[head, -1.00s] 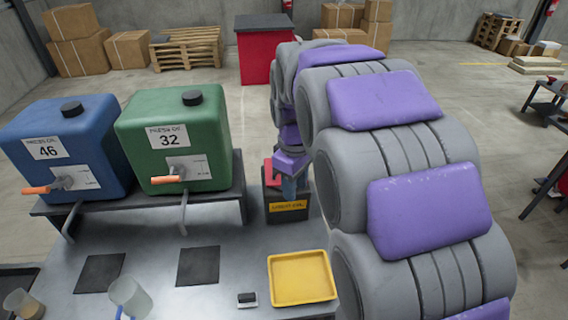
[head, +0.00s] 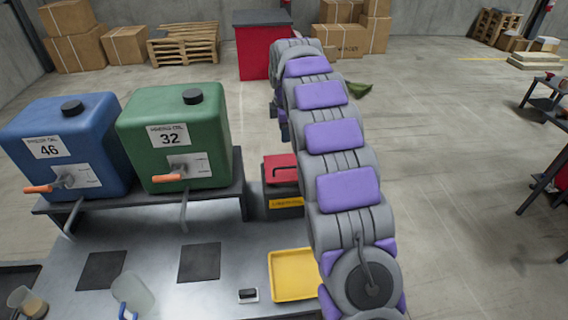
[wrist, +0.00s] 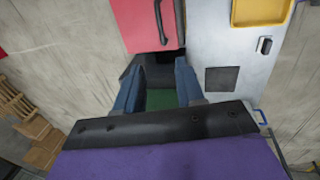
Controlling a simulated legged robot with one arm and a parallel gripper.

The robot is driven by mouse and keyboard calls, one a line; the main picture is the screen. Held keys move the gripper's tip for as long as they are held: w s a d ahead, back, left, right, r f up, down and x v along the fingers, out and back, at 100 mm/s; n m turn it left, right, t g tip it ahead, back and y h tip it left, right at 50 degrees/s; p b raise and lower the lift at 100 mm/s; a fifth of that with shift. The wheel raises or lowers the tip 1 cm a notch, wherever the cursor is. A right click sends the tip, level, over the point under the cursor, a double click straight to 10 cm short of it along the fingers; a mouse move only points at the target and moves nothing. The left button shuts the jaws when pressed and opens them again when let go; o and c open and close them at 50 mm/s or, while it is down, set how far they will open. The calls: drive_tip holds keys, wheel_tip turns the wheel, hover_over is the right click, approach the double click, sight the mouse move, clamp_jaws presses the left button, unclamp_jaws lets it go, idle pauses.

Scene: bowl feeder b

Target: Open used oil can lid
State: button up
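The used oil can (head: 284,203) is a black box with a yellow label at the far right of the metal table. Its red lid (head: 281,170) lies over its top in the head view; I cannot tell whether it is slightly raised. In the wrist view the red lid (wrist: 142,20) fills the top centre, with its dark handle (wrist: 160,22) on it. My gripper (wrist: 160,64) is open and empty. Its two blue fingers sit apart just below the lid's edge in that picture; I cannot tell whether they touch it. In the head view my arm hides the gripper.
Green (head: 175,135) and blue (head: 70,145) oil tanks stand on a rack left of the can. A yellow tray (head: 294,292), dark mats (head: 200,263) and a clear jug (head: 134,294) are on the table. Open floor lies to the right.

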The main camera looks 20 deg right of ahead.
sight(283, 168)
drive_tip(key=w+f, duration=0.1)
drive_tip(key=f, duration=0.4)
drive_tip(key=w+f+b, duration=0.1)
drive_tip(key=f, duration=0.9)
drive_tip(key=shift+w+d+b, duration=0.25)
drive_tip(key=shift+w+b, duration=0.05)
drive_tip(key=shift+w, duration=0.1)
drive_tip(key=shift+w+a+f, duration=0.15)
drive_tip(key=shift+f, duration=0.65)
drive_tip(key=shift+c, duration=0.5)
clamp_jaws()
